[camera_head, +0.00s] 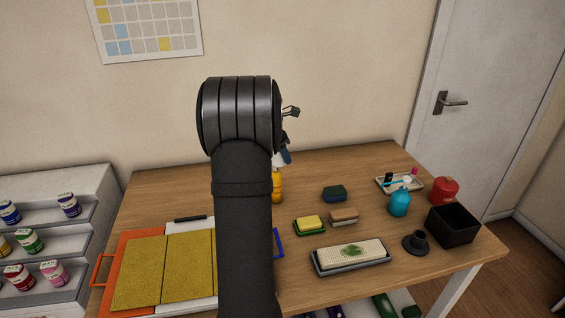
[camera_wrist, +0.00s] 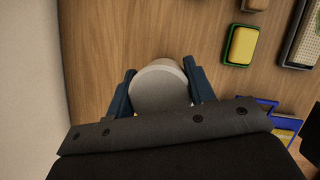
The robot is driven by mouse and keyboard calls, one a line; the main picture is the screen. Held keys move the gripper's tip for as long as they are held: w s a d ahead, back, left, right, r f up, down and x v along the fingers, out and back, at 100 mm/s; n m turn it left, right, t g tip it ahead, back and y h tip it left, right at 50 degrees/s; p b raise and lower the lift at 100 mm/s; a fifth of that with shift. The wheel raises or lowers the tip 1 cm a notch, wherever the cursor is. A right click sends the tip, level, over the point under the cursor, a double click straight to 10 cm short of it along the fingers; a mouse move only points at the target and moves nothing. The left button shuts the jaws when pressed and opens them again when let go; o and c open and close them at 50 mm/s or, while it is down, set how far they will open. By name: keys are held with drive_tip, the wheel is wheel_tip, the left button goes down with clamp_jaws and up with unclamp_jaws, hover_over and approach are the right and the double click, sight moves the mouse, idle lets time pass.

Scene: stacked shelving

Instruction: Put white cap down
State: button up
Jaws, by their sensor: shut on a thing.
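The white cap (camera_wrist: 160,90) is a pale round piece in the wrist view. It sits between the two dark blue fingers of my gripper (camera_wrist: 160,84), which are shut on it from both sides. The wooden table (camera_wrist: 110,30) shows behind the cap; I cannot tell the height between them.
An orange bottle (camera_head: 278,187) is partly hidden behind my arm. A black box (camera_head: 453,226) is far right. Bare wood lies between them.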

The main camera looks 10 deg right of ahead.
drive_tip(key=s+d+f+m+g, duration=0.1)
drive_tip(key=d+f+m, duration=0.1)
drive_tip(key=d, duration=0.5)
drive_tip(key=s+d+f+m+g, duration=0.1)
drive_tip(key=d+f+m, duration=0.1)
drive_tip(key=d, duration=0.6)
hover_over(301, 183)
drive_tip(key=f, duration=0.4)
drive_tip(key=a+f, duration=0.1)
drive_tip(key=f, duration=0.2)
drive_tip(key=shift+s, duration=0.3)
drive_tip(key=shift+w+a+f, duration=0.2)
drive_tip(key=shift+w+f, duration=0.1)
drive_tip(key=shift+f, duration=1.9)
drive_tip(key=shift+f, duration=0.2)
drive_tip(key=o, duration=0.9)
drive_tip(key=shift+o, duration=0.2)
drive_tip(key=shift+r, duration=0.1)
drive_tip(key=v, duration=1.2)
